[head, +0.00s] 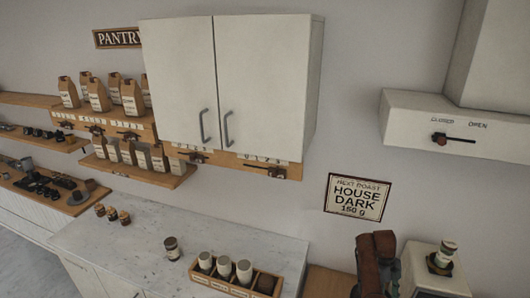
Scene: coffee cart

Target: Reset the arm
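Neither of my grippers shows in the head view, and no part of my arms can be made out. Whether the grippers are open or shut is hidden. A closed white wall cabinet (235,90) with two grey handles fills the upper middle. Below it is a pale counter (125,232).
A wooden divided box (237,283) holds several lidded jars. One dark jar (172,248) stands left of it. A brown upright object (375,262) and a white machine (435,270) stand at lower right. Shelves with paper bags (98,95) hang at left.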

